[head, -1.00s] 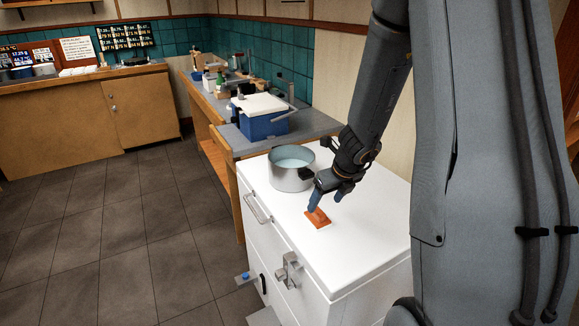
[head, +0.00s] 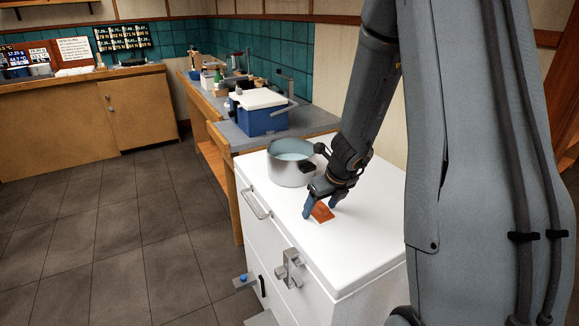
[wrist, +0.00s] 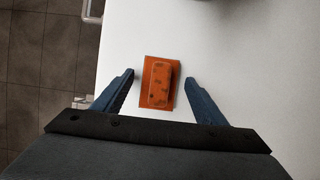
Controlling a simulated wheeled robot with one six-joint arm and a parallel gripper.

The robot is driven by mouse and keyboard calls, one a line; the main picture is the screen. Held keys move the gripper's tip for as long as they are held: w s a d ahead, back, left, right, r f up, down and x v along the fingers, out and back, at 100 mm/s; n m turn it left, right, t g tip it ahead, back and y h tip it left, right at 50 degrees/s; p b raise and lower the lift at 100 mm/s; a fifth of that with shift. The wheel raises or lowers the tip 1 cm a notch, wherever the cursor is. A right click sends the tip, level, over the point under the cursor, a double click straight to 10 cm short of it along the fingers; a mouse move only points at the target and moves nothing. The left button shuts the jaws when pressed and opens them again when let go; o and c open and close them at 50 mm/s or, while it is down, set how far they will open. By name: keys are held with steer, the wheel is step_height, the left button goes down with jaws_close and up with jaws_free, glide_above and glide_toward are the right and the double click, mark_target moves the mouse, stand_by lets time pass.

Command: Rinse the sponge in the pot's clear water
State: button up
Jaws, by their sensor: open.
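The orange sponge (head: 322,213) lies on the white chest top, and it also shows in the wrist view (wrist: 160,83), where it looks like a narrower block on a flat orange base with dark spots. My gripper (head: 320,210) is open just above it. In the wrist view my open fingers (wrist: 160,88) stand on either side of the sponge, with a gap on both sides. The metal pot (head: 290,172) stands behind the gripper on the same top, holding pale blue-green water (head: 292,157). My arm's wrist stands close to the pot's right side and dark handle.
The white chest (head: 370,235) has a handle and latch on its front. Behind it, a grey-topped counter (head: 235,140) carries a blue cooler with a white lid (head: 262,118) and several small items. Bare chest top lies right of the sponge; tiled floor is left.

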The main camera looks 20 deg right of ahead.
jaws_close()
steer(key=shift+r, duration=0.2)
steer(key=shift+r+p, duration=2.9)
steer(key=shift+p, duration=0.85)
steer(key=shift+f, duration=0.1)
